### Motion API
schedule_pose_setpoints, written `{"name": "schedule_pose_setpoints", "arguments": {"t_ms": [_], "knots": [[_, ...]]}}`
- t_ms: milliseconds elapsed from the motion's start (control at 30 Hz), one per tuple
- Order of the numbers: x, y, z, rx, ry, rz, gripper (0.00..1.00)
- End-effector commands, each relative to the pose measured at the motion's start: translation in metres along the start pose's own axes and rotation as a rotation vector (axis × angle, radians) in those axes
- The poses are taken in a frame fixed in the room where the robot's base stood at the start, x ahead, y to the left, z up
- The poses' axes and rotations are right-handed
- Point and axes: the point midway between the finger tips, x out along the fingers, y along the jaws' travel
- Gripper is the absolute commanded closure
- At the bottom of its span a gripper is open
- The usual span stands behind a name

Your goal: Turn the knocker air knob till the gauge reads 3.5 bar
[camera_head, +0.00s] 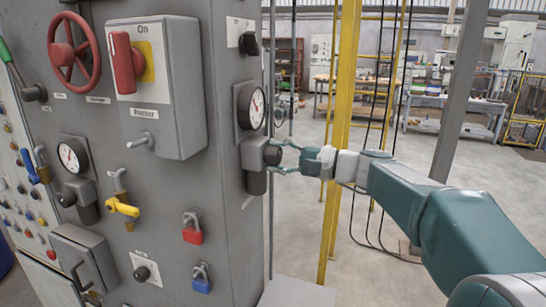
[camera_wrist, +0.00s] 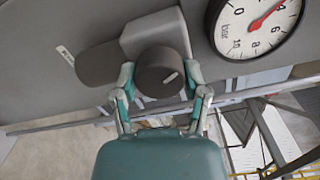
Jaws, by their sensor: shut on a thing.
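In the head view the knob (camera_head: 272,155) sticks out from the side face of the cabinet. My gripper (camera_head: 278,158) reaches it from the right, and its fingers (camera_wrist: 160,88) close on both sides of the knob in the wrist view. The white gauge (camera_wrist: 258,22) is beside the knob, marked in bar. Its red needle points to the upper right, near the 4; the dial is cut off at the top. The gauge (camera_head: 256,108) also shows above the knob in the head view.
The cabinet front carries a red handwheel (camera_head: 74,49), a box with a red switch (camera_head: 124,62), a second gauge (camera_head: 73,155), a yellow valve handle (camera_head: 123,207) and padlocks (camera_head: 193,228). A yellow post (camera_head: 341,100) stands behind my arm. Open floor lies behind.

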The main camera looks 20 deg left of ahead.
Motion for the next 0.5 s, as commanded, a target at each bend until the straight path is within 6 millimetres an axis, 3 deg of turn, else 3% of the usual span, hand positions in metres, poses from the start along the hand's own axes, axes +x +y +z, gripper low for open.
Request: {"name": "schedule_pose_setpoints", "arguments": {"t_ms": [33,67,100,133,500], "knots": [[-0.0017,0.005,-0.0001,0.006,-0.005,0.01,0.89],[-0.0017,0.005,-0.0001,0.006,-0.005,0.01,0.32],[-0.0018,0.005,-0.0001,0.006,-0.005,0.01,0.15],[-0.0019,0.0048,-0.0003,0.006,-0.004,0.01,0.07],[0.0072,0.0049,-0.002,0.005,0.0,0.012,0.07]]}}
